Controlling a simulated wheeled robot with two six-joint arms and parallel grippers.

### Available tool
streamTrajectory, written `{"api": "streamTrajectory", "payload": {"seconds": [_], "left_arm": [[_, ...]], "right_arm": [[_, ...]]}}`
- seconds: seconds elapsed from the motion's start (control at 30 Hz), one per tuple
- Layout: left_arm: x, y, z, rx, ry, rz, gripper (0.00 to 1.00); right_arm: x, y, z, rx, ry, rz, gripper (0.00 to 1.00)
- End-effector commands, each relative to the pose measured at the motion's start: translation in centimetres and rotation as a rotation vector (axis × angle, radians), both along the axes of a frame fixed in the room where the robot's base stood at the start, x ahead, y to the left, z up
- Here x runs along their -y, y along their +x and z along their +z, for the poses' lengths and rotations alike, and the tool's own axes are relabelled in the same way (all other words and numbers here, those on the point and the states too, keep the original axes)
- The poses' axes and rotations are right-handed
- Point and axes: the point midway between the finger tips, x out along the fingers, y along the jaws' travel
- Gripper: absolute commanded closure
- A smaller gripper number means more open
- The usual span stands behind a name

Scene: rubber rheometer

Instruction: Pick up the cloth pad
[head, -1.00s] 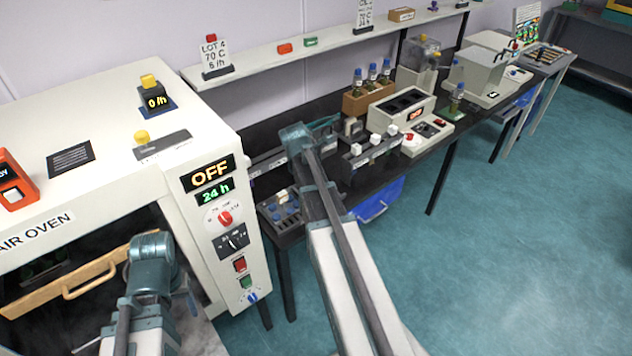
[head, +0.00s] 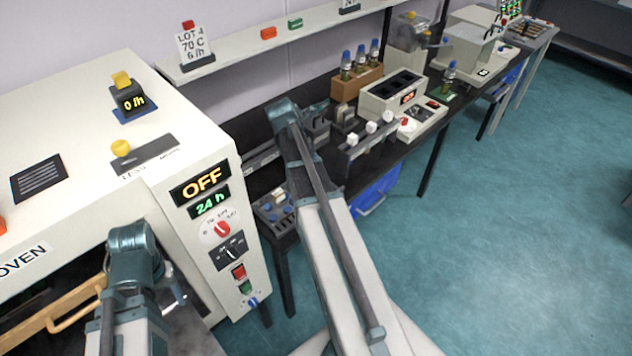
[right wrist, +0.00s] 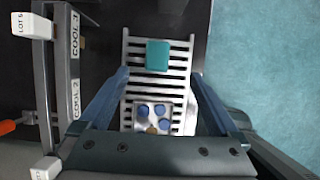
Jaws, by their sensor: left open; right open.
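A teal square pad, which looks like the cloth pad (right wrist: 158,54), lies on a slotted light-grey rack (right wrist: 181,74) in the right wrist view. My right gripper (right wrist: 158,88) is open, its two blue-grey fingers apart on either side of the rack, with nothing between the tips that I can see gripped. The pad is ahead of the fingertips, towards the top of that view. In the head view the pad cannot be made out. My left gripper (head: 172,290) shows only partly beside its arm, low in front of the oven; it is open.
A rail with COOL labels (right wrist: 72,70) runs along the left. The air oven (head: 190,160) stands at left; a white instrument (head: 395,95) and bottles (head: 360,62) stand farther along the bench.

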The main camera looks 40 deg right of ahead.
Motion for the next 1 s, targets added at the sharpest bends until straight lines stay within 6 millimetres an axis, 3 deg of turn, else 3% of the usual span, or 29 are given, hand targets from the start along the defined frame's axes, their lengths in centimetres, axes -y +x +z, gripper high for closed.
{"api": "streamTrajectory", "payload": {"seconds": [0.03,0.4,0.77,1.0], "left_arm": [[0.0,0.0,-1.2,0.0,0.0,0.0,0.41],[0.0,0.0,-6.3,0.0,0.0,0.0,0.41],[0.0,0.0,-7.0,0.0,0.0,0.0,0.41],[0.0,0.0,-9.3,0.0,0.0,0.0,0.41]], "right_arm": [[0.3,0.1,-1.2,0.0,0.0,-0.001,0.03],[2.3,0.3,-6.3,-0.001,0.0,-0.001,0.03],[2.8,0.3,-7.0,0.0,0.0,0.0,0.03],[3.3,0.7,-9.3,0.0,0.0,0.0,0.03]]}}
